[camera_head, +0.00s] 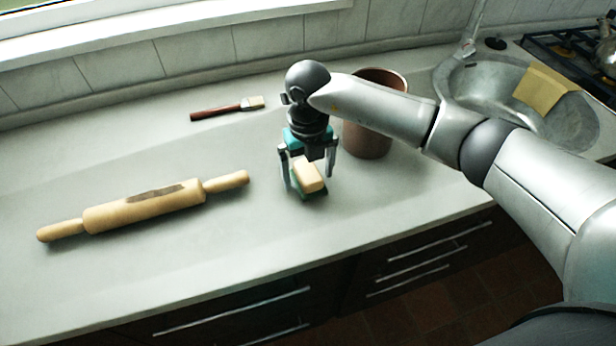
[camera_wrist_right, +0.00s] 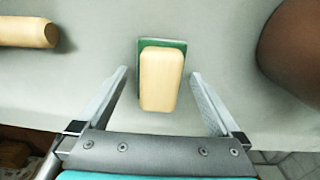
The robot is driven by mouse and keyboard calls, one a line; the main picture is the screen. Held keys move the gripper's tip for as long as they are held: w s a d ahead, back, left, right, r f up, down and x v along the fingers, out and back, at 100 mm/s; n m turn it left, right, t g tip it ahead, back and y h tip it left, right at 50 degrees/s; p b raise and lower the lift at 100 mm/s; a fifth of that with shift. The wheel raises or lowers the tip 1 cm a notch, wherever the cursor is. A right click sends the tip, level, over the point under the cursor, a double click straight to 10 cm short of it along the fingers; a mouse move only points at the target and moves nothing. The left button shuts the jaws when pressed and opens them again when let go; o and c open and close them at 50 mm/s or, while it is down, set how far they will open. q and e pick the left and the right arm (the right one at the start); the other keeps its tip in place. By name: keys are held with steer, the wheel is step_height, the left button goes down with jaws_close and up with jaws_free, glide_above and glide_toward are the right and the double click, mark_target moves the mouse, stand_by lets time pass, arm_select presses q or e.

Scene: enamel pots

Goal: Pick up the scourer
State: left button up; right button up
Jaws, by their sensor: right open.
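The scourer (camera_head: 308,177) is a cream-yellow block with a dark green layer under it, lying on the grey counter. My right gripper (camera_head: 309,183) is open above it, pointing down, with a finger on each side of it in the head view. In the right wrist view the scourer (camera_wrist_right: 161,78) lies ahead, between the lines of the two open fingers (camera_wrist_right: 158,75), with clear gaps on both sides. The fingers do not touch it there. My left gripper is not in view.
A wooden rolling pin (camera_head: 145,208) lies at the left. A brush (camera_head: 227,109) lies behind it. A brown pot (camera_head: 368,148) stands close behind and right of the gripper. A sink (camera_head: 490,85) with a yellow cloth (camera_head: 545,88) is at the right. The counter's front edge is near.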

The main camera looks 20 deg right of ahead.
mark_target(308, 171)
steer(key=shift+f, duration=0.15)
steer(key=shift+c, duration=0.2)
steer(key=c, duration=1.3)
step_height(308, 171, up, 20)
steer(key=p, duration=0.2)
steer(key=o, duration=0.9)
steer(key=shift+c, duration=0.2)
steer(key=c, duration=0.7)
